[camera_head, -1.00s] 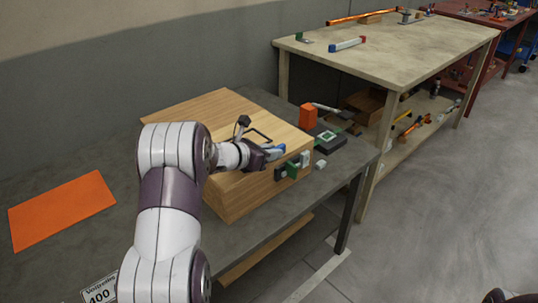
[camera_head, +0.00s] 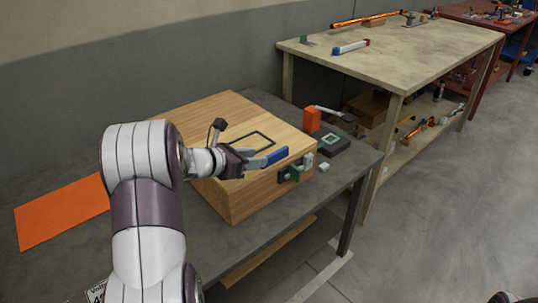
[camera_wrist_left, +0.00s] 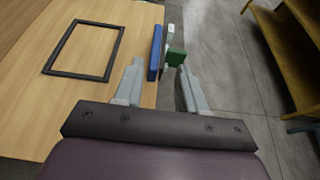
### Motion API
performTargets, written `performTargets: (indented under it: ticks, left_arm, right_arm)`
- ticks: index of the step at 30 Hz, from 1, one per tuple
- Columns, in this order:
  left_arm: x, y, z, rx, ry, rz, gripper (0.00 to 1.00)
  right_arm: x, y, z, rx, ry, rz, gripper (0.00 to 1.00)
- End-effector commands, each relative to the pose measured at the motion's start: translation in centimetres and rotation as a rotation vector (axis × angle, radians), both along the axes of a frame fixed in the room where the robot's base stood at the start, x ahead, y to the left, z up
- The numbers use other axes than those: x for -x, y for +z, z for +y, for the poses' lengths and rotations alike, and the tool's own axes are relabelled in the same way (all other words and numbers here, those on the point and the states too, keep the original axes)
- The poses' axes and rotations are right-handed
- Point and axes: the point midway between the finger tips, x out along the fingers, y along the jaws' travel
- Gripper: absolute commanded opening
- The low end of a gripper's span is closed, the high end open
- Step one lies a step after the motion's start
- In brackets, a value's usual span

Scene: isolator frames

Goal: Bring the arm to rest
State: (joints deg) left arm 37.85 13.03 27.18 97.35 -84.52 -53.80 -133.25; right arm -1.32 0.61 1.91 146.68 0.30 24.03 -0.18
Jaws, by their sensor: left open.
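My left arm (camera_head: 148,205) reaches in from the lower left over the wooden box (camera_head: 222,110). My left gripper (camera_head: 262,161) is near the box's front edge. In the left wrist view my left gripper (camera_wrist_left: 160,68) has its two grey fingers spread apart, with nothing seen clamped between them. A blue bar (camera_head: 277,156) lies at the edge of the box top, just beyond the fingertips. It also shows in the left wrist view (camera_wrist_left: 155,52). A green part (camera_head: 294,173) on the box's front side shows past the fingers (camera_wrist_left: 176,54). My right gripper is not seen.
The box stands on a dark table (camera_head: 110,260). An orange mat (camera_head: 60,212) lies at left. An orange block (camera_head: 312,120) and a dark device (camera_head: 333,143) stand right of the box. A beige bench (camera_head: 400,58) stands behind. The floor at right is open.

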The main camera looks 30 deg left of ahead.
Motion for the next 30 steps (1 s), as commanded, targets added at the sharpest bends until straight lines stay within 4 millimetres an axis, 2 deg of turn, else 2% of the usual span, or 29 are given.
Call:
performTargets:
  ticks: [3,7,24,26,29,30]
  left_arm:
    - [2.0,1.0,0.9,0.001,0.002,-0.001,0.4]
    - [3.2,1.4,1.3,0.001,0.0,0.0,0.4]
    - [3.1,1.5,1.2,0.027,0.026,0.014,0.4]
    - [2.4,1.6,0.7,0.123,0.117,0.054,0.4]
    - [1.3,1.0,-0.8,0.48,0.458,0.202,0.4]
    - [1.4,0.3,-1.7,0.679,0.64,0.278,0.4]
  right_arm:
    - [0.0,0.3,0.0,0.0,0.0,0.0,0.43]
    - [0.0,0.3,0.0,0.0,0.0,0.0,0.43]
    - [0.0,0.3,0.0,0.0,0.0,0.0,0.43]
    - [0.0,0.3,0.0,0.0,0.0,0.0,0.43]
    - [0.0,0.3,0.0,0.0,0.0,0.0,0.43]
    - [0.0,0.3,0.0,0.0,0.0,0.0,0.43]
